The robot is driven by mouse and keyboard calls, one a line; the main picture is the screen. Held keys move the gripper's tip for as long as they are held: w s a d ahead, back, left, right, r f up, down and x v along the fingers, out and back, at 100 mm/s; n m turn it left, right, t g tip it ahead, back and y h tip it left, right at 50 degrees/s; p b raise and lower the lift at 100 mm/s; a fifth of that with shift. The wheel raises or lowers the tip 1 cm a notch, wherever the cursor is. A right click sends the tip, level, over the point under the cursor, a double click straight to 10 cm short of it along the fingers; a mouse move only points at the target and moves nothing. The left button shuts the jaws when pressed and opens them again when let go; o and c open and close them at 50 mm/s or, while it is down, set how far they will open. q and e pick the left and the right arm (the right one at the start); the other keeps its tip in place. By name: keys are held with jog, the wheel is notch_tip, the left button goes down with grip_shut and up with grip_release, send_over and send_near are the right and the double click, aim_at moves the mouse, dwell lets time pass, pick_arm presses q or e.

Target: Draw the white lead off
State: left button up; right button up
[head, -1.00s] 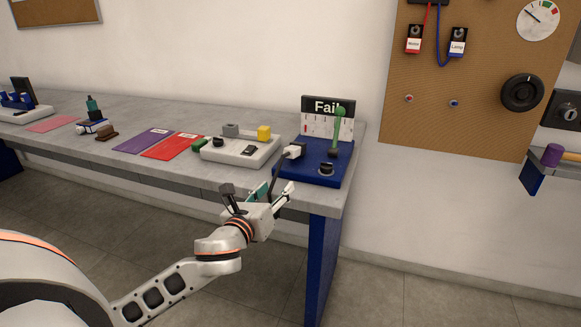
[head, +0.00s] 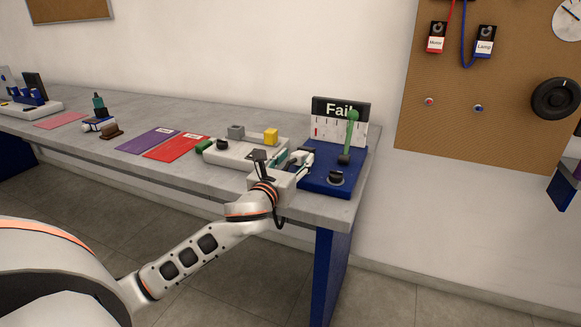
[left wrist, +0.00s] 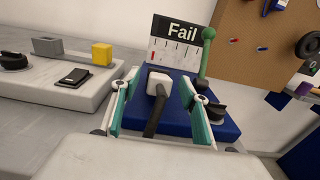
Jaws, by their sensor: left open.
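The white lead's plug (left wrist: 159,84) stands on the blue tester box (left wrist: 222,130), with a dark cable (left wrist: 153,118) running from it towards my wrist camera. My left gripper (head: 295,157) is open at the left side of the blue box. In the left wrist view its two teal fingers stand on either side of the white plug, with a gap showing at each side. In the head view the gripper mostly hides the plug. My right gripper is not in view.
The tester has a "Fail" panel (head: 339,122), a green-knobbed lever (head: 352,128) and a black knob (head: 336,178). To its left is a white tray (head: 243,159) with a yellow block (head: 270,137). Red (head: 175,148) and purple (head: 147,140) mats lie further left.

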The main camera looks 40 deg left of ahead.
pick_arm(q)
jog(key=shift+x, duration=1.05)
